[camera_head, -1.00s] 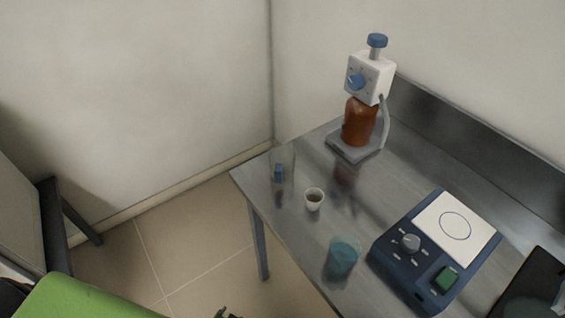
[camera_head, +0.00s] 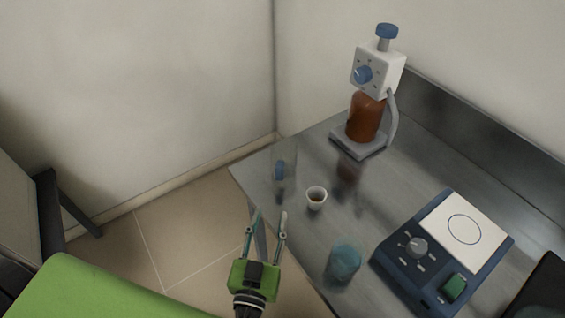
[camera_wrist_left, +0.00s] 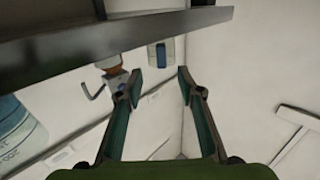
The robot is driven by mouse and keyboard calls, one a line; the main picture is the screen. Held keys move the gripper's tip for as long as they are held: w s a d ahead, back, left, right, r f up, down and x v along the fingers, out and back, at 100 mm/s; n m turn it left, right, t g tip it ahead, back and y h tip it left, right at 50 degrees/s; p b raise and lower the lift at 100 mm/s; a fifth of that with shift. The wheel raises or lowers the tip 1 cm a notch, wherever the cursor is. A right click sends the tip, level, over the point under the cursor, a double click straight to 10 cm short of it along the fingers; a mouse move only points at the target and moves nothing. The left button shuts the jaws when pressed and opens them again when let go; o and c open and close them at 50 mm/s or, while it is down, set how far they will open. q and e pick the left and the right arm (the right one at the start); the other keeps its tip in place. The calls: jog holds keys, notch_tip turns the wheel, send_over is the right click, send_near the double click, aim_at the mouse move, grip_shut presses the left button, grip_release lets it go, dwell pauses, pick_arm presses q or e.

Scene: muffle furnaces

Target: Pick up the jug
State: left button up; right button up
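Two clear vessels could be the jug; I cannot tell which. One (camera_head: 284,160), with a blue patch low on it, stands at the table's far left corner; it also shows at the top of the left wrist view (camera_wrist_left: 169,49). The other holds blue content (camera_head: 344,262) near the table's front edge; a blue vessel (camera_wrist_left: 15,130) shows at the left of the wrist view. My left gripper (camera_head: 270,214) is open and empty by the table's left edge, apart from both vessels. It also shows open in the wrist view (camera_wrist_left: 159,74). My right gripper is not in view.
A small white cup (camera_head: 316,198) stands between the two vessels. A brown bottle (camera_head: 366,116) with a white dispenser (camera_head: 378,70) stands at the back on a grey base. A blue device with a white plate (camera_head: 462,228) occupies the right. The steel table's edge is near the gripper.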

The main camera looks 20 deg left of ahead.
aim_at(279, 179)
pick_arm(q)
jog(key=w+p, duration=0.1)
jog(key=w, duration=0.1)
jog(key=w+p, duration=0.1)
jog(key=w, duration=0.2)
jog(key=w+a+p, duration=0.1)
jog(key=w, duration=0.2)
jog(key=shift+w, duration=0.1)
jog(key=shift+w+a+r+p, duration=0.1)
jog(key=shift+w+r+p, duration=0.05)
jog(key=shift+w+p, duration=0.3)
jog(key=w+p, duration=0.1)
jog(key=w, duration=0.1)
jog(key=w+p, duration=0.1)
jog(key=w, duration=0.1)
jog(key=shift+a+p, duration=0.3)
jog(key=shift+w+f, duration=0.2)
grip_shut()
